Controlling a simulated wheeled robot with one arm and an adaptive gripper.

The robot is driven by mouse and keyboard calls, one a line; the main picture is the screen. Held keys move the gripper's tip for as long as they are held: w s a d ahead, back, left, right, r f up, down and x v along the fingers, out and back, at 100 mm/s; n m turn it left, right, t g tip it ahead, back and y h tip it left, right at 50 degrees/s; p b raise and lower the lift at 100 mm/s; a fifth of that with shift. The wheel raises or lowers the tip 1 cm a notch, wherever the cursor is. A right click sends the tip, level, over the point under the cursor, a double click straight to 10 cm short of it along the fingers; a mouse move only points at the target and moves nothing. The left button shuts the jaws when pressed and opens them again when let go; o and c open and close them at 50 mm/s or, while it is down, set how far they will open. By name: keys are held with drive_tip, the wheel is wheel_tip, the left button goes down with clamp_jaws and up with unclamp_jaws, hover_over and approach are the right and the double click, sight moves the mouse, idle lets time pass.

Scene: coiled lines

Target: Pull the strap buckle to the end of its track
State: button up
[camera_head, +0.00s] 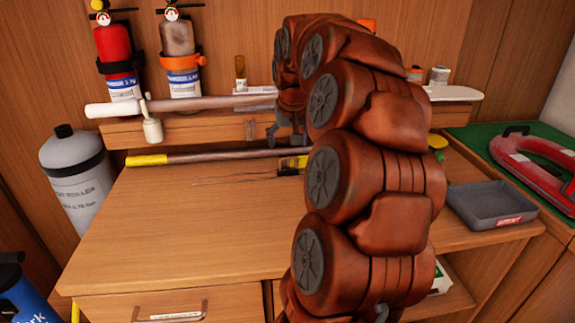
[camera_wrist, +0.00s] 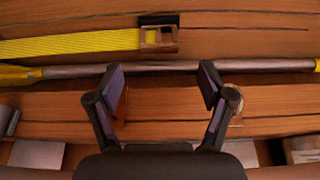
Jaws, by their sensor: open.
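The strap buckle (camera_wrist: 170,38) is a worn brown metal frame at the end of a flat yellow strap (camera_wrist: 75,45) in the wrist view. A black block (camera_wrist: 158,19) sits against its upper edge. In the head view the yellow strap (camera_head: 298,161) and the black block (camera_head: 288,173) show beside my arm, which hides the rest of the strap. A thin dark line (camera_wrist: 255,27) runs on from the buckle along the wood. My gripper (camera_wrist: 161,75) is open and empty, apart from the buckle, its fingertips pointing toward the pole; it also shows in the head view (camera_head: 284,138).
A metal pole (camera_wrist: 150,70) with yellow ends lies beside the strap, near my fingertips. A grey tray (camera_head: 490,203) is at right. The bench top (camera_head: 180,230) is clear at front left.

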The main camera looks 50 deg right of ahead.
sight(288, 156)
drive_tip(key=shift+x, duration=3.85)
drive_tip(key=shift+d, duration=0.15)
drive_tip(key=shift+w, duration=0.1)
clamp_jaws()
